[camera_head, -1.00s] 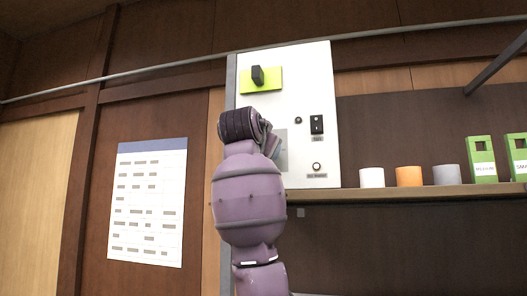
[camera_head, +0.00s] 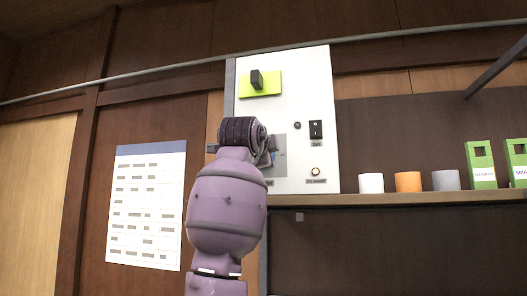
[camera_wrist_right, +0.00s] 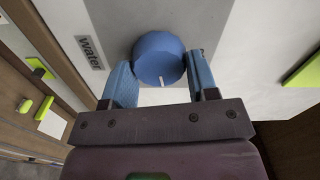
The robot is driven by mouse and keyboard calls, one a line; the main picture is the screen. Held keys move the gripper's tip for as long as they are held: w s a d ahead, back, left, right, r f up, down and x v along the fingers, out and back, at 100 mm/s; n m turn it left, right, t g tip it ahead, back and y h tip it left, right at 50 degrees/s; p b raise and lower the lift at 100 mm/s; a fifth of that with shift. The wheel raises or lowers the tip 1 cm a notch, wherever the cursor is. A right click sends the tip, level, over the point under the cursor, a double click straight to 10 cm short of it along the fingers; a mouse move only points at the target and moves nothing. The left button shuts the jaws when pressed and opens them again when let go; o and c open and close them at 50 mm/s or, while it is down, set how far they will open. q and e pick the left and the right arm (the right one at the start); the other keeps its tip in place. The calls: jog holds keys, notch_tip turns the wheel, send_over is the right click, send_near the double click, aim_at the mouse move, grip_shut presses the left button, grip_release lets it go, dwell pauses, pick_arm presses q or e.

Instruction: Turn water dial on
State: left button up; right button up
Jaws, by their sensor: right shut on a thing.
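The blue water dial (camera_wrist_right: 159,57) is a round knob with a white pointer mark, seen in the right wrist view on a grey part of the panel. A label reading "water" (camera_wrist_right: 90,51) is to its left. My right gripper (camera_wrist_right: 160,72) has one blue finger on each side of the dial and is shut on it. In the head view my right arm and wrist stand in front of the white control panel (camera_head: 283,110) and hide the dial. My left gripper is not in view.
The panel also carries a black handle on a lime plate (camera_head: 275,83), a black switch (camera_head: 315,130) and a small round knob (camera_head: 315,171). A shelf (camera_head: 400,196) at right holds white, orange and grey cups and green boxes. A paper chart (camera_head: 148,205) hangs at left.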

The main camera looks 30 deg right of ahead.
jog(key=shift+f+m, duration=0.1)
jog(key=shift+m, duration=0.9)
jog(key=shift+p, duration=0.3)
jog(key=o, duration=0.9)
jog(key=b+v, duration=0.2)
jog(key=v, duration=0.8)
jog(key=shift+s+a+b, duration=0.25)
jog(key=shift+a+b, duration=0.05)
